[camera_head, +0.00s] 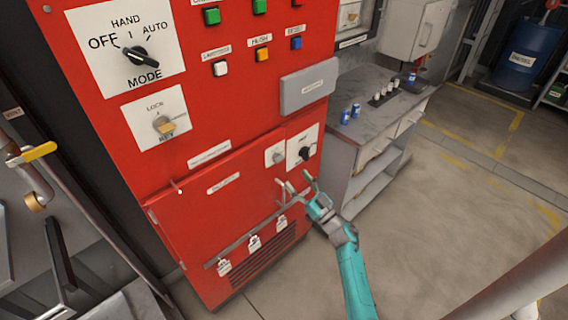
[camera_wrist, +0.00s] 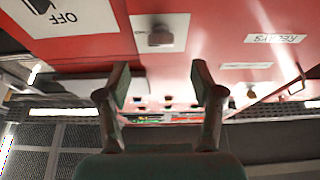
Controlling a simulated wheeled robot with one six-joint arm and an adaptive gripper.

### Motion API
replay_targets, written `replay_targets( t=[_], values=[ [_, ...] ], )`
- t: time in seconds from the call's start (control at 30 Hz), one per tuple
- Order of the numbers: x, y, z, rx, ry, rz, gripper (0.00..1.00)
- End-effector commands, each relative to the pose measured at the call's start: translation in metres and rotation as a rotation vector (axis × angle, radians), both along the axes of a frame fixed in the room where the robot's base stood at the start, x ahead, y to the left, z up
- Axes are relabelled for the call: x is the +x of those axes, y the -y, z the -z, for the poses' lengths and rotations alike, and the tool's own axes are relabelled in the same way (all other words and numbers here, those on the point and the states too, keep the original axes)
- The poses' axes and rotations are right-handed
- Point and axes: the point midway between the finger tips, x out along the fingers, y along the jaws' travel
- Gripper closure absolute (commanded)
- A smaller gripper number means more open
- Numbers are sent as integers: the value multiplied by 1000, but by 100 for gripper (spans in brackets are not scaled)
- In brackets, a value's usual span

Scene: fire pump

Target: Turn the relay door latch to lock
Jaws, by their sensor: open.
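The relay door (camera_head: 205,205) is a red panel low on the red cabinet, and it looks closed. Its label, upside down, shows in the wrist view (camera_wrist: 275,38). The latch (camera_head: 277,156) is a small grey knob on a white plate at the door's upper right. In the wrist view the latch (camera_wrist: 160,37) is at top centre, beyond my fingertips. My gripper (camera_head: 296,182) is open and empty, just below the latch in the head view and apart from it. In the wrist view, my gripper's two fingers (camera_wrist: 160,82) stand wide apart with nothing between them.
A black knob on a white plate (camera_head: 302,147) sits right beside the latch. A grey box (camera_head: 308,87) juts out above. Several padlocks hang from a bar (camera_head: 253,242) across the door's lower part. A grey workbench (camera_head: 372,127) stands to the right. Floor in front is clear.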

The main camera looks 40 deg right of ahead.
Motion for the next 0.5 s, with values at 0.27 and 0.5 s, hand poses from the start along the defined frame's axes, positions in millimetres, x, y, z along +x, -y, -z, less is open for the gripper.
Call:
replay_targets(
  t=[0.27, 0.5],
  values=[
    [46, -2, -19, -1, 1, -2, 33],
    [68, -3, -28, 0, 0, 0, 33]
  ],
)
